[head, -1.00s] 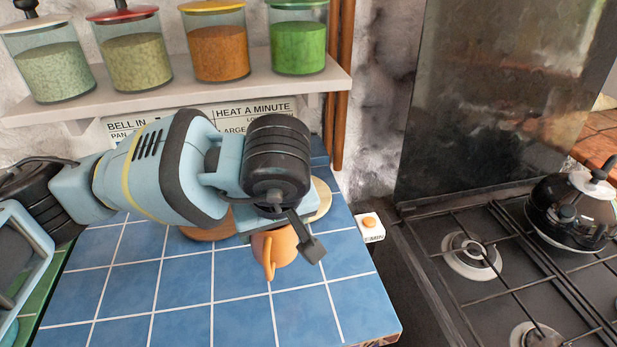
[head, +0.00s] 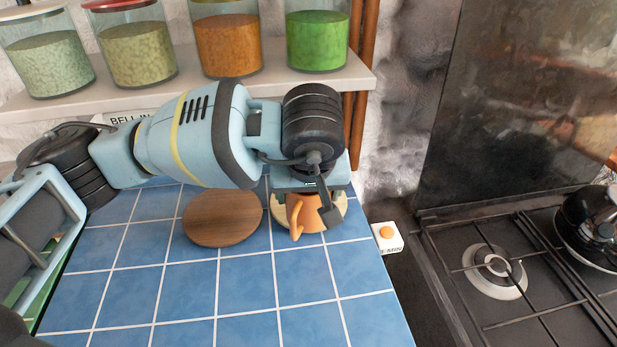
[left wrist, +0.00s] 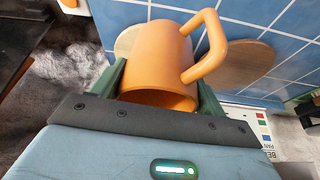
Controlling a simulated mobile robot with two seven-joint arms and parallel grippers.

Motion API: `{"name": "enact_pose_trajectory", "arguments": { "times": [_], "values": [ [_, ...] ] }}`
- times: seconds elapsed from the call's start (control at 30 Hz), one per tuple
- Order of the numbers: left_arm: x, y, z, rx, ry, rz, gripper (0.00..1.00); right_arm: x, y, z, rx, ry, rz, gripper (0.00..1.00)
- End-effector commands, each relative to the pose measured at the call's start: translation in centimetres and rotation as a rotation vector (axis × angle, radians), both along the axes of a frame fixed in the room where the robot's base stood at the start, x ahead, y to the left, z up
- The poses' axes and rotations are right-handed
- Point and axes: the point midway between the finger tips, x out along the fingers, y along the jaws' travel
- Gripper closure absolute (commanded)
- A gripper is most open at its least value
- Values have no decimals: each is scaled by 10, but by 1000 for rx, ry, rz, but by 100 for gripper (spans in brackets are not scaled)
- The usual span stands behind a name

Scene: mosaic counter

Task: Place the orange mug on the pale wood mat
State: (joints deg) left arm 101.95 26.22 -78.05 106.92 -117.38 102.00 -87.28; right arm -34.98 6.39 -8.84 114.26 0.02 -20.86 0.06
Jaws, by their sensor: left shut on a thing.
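The orange mug (head: 308,215) is held by my left gripper (head: 305,197), with its handle toward the front. In the head view it overlaps the pale wood mat (head: 338,208), a round disc whose middle is hidden. I cannot tell whether the mug touches the mat or hangs just above it. In the left wrist view the mug (left wrist: 155,62) sits between the two dark green fingers, and a bit of the pale mat (left wrist: 125,42) shows behind it. My right gripper is not in view.
A round brown wood mat (head: 222,218) lies just left of the pale one on the blue tiled counter (head: 180,295). A small white box with an orange button (head: 387,236) stands to the right, beside the stove (head: 490,290). A shelf with jars (head: 230,85) hangs behind. The front tiles are clear.

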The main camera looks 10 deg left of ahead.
Motion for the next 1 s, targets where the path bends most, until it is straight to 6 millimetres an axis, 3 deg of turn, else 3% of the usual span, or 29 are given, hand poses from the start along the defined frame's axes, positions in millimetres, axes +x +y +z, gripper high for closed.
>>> {"name": "enact_pose_trajectory", "arguments": {
  "times": [0.2,0.4,0.83,1.0],
  "values": [
    [47,11,-3,-1,-1,5,57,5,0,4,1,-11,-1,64],
    [74,16,-6,-1,-2,1,57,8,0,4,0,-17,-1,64],
    [89,20,-8,0,-1,2,57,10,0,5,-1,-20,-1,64],
    [88,20,-33,0,0,-1,57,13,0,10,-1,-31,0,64]
  ]
}}
